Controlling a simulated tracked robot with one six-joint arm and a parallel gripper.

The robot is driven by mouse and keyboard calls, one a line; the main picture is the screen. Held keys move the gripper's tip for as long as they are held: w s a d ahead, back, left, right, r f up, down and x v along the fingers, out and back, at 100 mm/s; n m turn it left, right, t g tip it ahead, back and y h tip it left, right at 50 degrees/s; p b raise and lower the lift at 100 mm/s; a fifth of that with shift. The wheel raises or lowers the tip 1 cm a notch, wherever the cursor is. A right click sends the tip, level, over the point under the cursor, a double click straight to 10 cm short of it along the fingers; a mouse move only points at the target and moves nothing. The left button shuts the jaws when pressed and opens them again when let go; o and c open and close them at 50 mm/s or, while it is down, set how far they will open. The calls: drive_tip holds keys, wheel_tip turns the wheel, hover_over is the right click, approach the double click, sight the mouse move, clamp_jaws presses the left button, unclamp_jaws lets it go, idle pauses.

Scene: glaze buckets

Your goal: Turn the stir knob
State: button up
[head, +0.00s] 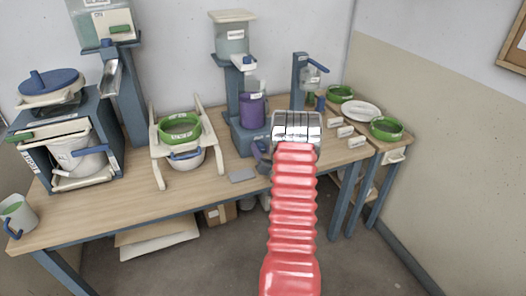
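My gripper (297,126) shows as a ribbed silver block at the end of my red bellows arm, seen from behind. Its fingertips are hidden, so I cannot see whether it is open or holds anything. It appears above the right part of the workbench. I cannot tell for sure which part is the stir knob. A blue lid with a small knob (36,76) tops the machine at the left, far from my gripper. A blue-grey station (246,138) with a purple container (251,110) stands just left of my gripper. Labels are too small to read.
The wooden workbench (115,205) has free room at its front left. A white bucket (78,158) sits in the left machine. A green-rimmed sieve (180,128) rests on a cream stand. A mug (15,215) stands at the left edge. Green bowls (386,128) stand on a right side table.

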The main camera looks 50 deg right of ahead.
drive_tip(key=shift+a, duration=0.1)
drive_tip(key=v, duration=1.3)
drive_tip(key=shift+s, duration=0.3)
drive_tip(key=shift+a+f, duration=0.1)
drive_tip(key=shift+a, duration=0.05)
